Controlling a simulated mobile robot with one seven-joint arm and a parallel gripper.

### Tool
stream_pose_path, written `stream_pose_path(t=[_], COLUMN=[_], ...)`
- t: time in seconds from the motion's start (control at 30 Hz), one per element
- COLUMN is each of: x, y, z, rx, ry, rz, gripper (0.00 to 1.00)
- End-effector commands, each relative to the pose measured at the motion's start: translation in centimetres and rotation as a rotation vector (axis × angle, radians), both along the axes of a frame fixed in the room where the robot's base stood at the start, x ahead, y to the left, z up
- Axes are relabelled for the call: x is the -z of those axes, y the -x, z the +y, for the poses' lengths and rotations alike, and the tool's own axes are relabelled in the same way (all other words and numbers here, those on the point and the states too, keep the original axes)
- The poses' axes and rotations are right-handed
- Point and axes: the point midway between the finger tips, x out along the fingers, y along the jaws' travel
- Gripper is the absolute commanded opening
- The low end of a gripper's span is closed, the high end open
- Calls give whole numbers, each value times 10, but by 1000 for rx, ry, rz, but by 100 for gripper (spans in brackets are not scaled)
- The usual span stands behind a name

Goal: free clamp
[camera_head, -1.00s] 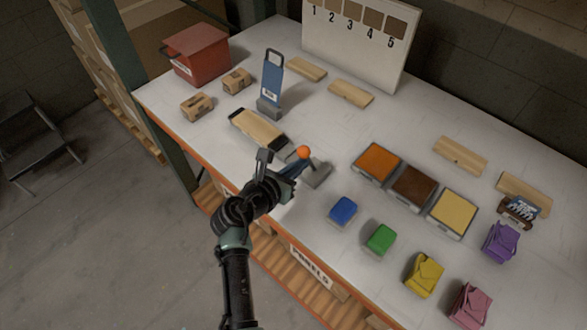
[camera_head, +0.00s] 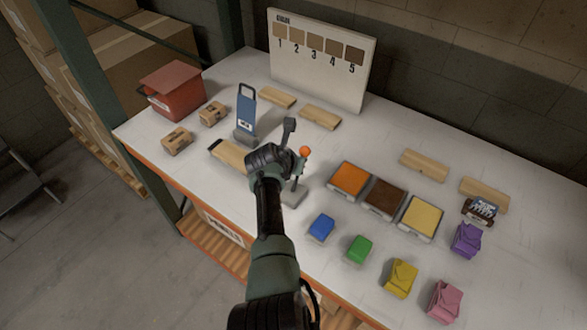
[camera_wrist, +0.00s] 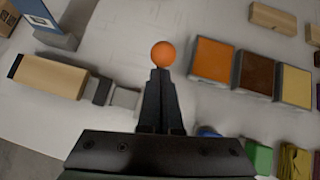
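The clamp's lever with its orange ball (camera_head: 304,152) stands upright above a grey base (camera_head: 293,197) on the bench. In the wrist view the orange ball (camera_wrist: 163,54) is just beyond my fingertips, and the grey base (camera_wrist: 124,99) is to their left. A wooden panel (camera_head: 231,152) with a dark end lies left of the clamp; it also shows in the wrist view (camera_wrist: 52,76). My gripper (camera_wrist: 161,75) has its fingers together, in line with the ball. The fingers hide the lever's shaft, and I cannot tell whether they touch it.
Orange, brown and yellow trays (camera_head: 384,197) stand right of the clamp. Blue, green, yellow, pink and purple packs (camera_head: 401,278) lie nearer the front edge. A blue handled stand (camera_head: 245,113) and a red bin (camera_head: 172,89) are left. A numbered board (camera_head: 321,57) stands at the back.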

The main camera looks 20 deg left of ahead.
Motion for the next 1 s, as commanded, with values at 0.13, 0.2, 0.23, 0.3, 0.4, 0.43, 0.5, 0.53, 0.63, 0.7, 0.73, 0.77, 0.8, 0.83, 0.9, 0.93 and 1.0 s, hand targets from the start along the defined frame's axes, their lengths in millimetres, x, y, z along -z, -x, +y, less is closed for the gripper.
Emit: stream_pose_path(t=[0.13, 0.2, 0.23, 0.3, 0.4, 0.43, 0.5, 0.53, 0.63, 0.7, 0.73, 0.77, 0.8, 0.83, 0.9, 0.93, 1.0], x=[3, 3, 3, 3, 3, 3, 2, 2, 1, 0, 0, 0, 0, 0, -1, -1, -4], y=[-5, -7, -7, -8, -10, -10, -11, -11, -11, -12, -12, -12, -12, -12, -13, -13, -12], z=[-2, -3, -3, -3, -4, -4, -4, -4, -5, -5, -5, -5, -6, -6, -6, -6, -5], rx=[0, 0, 0, 0, 0, 0, 0, 0, 0, 1, 1, 1, 1, 1, 1, 1, 2], ry=[0, 0, 0, 0, 1, 1, 1, 1, 1, 1, 1, 1, 1, 1, 2, 2, 1], rz=[-1, -2, -2, -3, -4, -4, -5, -6, -8, -9, -10, -10, -11, -11, -12, -13, -13], gripper=[0, 0, 0, 0, 0, 0, 0, 0, 0, 0, 0, 0, 0, 0, 0, 0, 0])
